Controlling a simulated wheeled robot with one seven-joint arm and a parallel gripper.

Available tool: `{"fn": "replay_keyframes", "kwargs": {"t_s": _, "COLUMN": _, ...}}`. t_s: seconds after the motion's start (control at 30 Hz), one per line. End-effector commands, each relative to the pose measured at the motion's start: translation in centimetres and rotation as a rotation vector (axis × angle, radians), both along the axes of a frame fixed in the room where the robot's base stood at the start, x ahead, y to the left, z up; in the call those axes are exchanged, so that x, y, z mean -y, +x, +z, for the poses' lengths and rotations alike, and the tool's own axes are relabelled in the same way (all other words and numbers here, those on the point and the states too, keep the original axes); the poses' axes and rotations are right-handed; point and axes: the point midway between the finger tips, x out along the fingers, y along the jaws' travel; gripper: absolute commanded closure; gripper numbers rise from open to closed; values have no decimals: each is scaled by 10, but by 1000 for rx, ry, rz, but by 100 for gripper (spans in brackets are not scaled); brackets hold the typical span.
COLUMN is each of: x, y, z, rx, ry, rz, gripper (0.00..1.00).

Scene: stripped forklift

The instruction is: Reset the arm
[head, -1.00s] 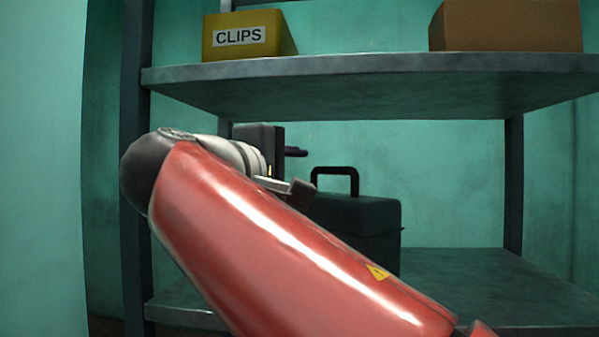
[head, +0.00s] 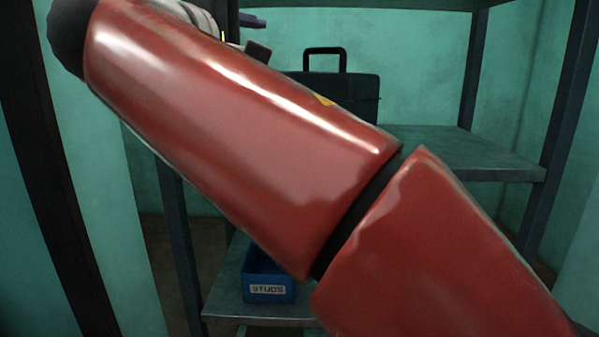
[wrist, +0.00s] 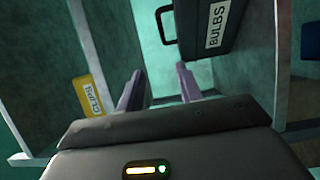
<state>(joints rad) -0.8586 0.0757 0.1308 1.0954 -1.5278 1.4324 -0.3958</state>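My gripper (wrist: 159,86) shows in the wrist view with its two purple-grey fingers spread apart and nothing between them. In the head view only a dark finger (head: 253,20) shows near the top edge, and most of the gripper is cut off or hidden by my arm. My red arm (head: 240,130) runs from the upper left to the lower right, across much of the head view. It is bent, with the gripper end at the upper left.
A dark case (head: 357,93) with a handle stands on the middle shelf (head: 455,150). A case labelled BULBS (wrist: 203,40) shows beyond the fingers. A blue STUDS bin (head: 268,278) sits on the lower shelf (head: 225,295). A yellow CLIPS box (wrist: 90,97) is at the left.

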Motion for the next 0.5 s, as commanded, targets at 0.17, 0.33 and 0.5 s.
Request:
{"fn": "replay_keyframes", "kwargs": {"t_s": 0.17, "x": 12, "y": 4, "z": -11, "rx": -33, "ry": 15, "rz": -2, "gripper": 64}}
{"fn": "replay_keyframes", "kwargs": {"t_s": 0.33, "x": 31, "y": 9, "z": -33, "rx": -90, "ry": 50, "rz": 1, "gripper": 64}}
{"fn": "replay_keyframes", "kwargs": {"t_s": 0.5, "x": 59, "y": 12, "z": -65, "rx": -169, "ry": 110, "rz": -6, "gripper": 64}}
